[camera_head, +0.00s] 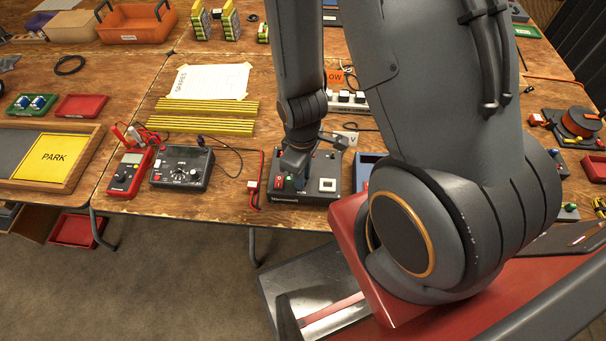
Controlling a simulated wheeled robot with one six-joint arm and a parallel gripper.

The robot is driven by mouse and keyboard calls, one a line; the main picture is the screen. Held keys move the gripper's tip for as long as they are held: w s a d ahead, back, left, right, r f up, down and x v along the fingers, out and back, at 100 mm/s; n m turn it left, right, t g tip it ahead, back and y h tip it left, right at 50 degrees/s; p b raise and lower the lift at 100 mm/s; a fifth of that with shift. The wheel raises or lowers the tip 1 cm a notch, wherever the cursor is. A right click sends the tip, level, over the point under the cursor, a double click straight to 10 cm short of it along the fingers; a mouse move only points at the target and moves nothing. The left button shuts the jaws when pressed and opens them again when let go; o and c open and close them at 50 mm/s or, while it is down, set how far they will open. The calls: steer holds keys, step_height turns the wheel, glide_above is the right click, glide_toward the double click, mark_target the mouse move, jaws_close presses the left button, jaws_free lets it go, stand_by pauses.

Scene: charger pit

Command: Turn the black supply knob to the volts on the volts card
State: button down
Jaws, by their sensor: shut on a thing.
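The supply appears to be the black box (312,199) near the bench's front edge, with a red switch (278,183) and a small white panel (327,185) on top. My gripper (299,182) points down onto this box, between switch and panel. It is shut on what seems to be the black supply knob, which the fingers hide, so its pointer cannot be read. A small white card (349,138) marked "V" stands behind the box. It seems to be the volts card, but its number is not readable.
Left of the box are a red lead (254,186), a black dial box (182,168) and a red multimeter (130,172). A white power strip (346,99) lies behind. A blue tray (366,168) sits close on the right. My arm hides much of the right side.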

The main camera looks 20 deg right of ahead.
steer(key=shift+n, duration=1.7)
steer(key=c, duration=1.6)
jaws_free()
steer(key=shift+r, duration=0.95)
step_height(320, 180, up, 6)
steer(key=shift+s+p, duration=0.1)
steer(key=shift+p, duration=0.9)
